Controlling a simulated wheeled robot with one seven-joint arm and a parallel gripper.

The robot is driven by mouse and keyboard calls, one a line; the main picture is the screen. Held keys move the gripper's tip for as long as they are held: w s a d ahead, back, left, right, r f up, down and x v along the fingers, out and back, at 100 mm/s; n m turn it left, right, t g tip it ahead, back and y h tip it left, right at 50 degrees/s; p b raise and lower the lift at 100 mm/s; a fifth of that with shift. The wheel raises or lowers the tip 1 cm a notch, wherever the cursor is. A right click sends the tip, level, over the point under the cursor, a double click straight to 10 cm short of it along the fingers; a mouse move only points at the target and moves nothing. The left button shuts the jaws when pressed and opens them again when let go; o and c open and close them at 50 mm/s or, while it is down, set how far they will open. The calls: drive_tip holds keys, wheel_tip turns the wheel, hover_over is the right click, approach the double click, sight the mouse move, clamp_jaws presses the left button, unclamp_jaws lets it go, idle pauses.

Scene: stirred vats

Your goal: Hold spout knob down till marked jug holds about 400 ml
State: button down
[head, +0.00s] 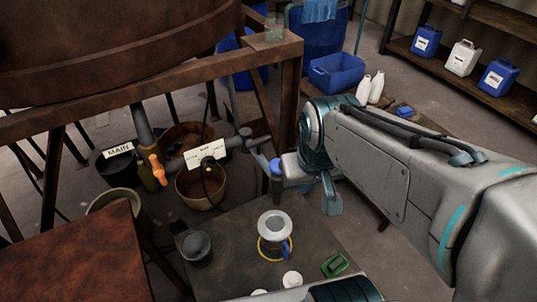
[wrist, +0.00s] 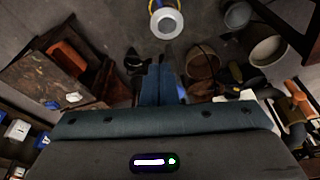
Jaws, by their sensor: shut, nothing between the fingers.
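A blue knob (head: 276,166) is at the end of the pipe beside the labelled branch, just left of my gripper. A pale jug (head: 275,226) with a wide rim and blue handle stands on the low dark table within a yellow ring. It is also at the top of the wrist view (wrist: 166,20). Its marks and fill level are too small to read, and no stream is visible. My gripper is shut and empty; its fingers (wrist: 160,75) point towards the jug side in the wrist view. In the head view my gripper (head: 332,205) is partly masked, and contact with the knob cannot be told.
A dark grey cup (head: 195,247) and a green object (head: 335,265) stand on the low table. The MAIN pipe has an orange handle (head: 158,168). A rusty frame (head: 150,88) runs under the vat. A blue tub (head: 337,71) stands behind.

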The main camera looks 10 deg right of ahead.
drive_tip(key=w+r+n+g+p, duration=0.1)
drive_tip(key=w+r+n+p, duration=0.3)
drive_tip(key=w+n, duration=0.3)
drive_tip(key=w+r+n+g+y+p, duration=0.1)
drive_tip(key=w+r+n+p, duration=0.2)
drive_tip(key=n, duration=1.1)
drive_tip(key=w+p, duration=0.3)
drive_tip(key=w, duration=0.1)
drive_tip(key=shift+r+g, duration=0.3)
drive_tip(key=shift+r, duration=0.05)
drive_tip(key=f+p, duration=0.1)
drive_tip(key=f, duration=0.3)
drive_tip(key=a+f+p, duration=0.1)
drive_tip(key=f, duration=0.9)
drive_tip(key=shift+w+a+p, duration=0.15)
drive_tip(key=shift+a+p, duration=0.15)
drive_tip(key=shift+p, duration=0.1)
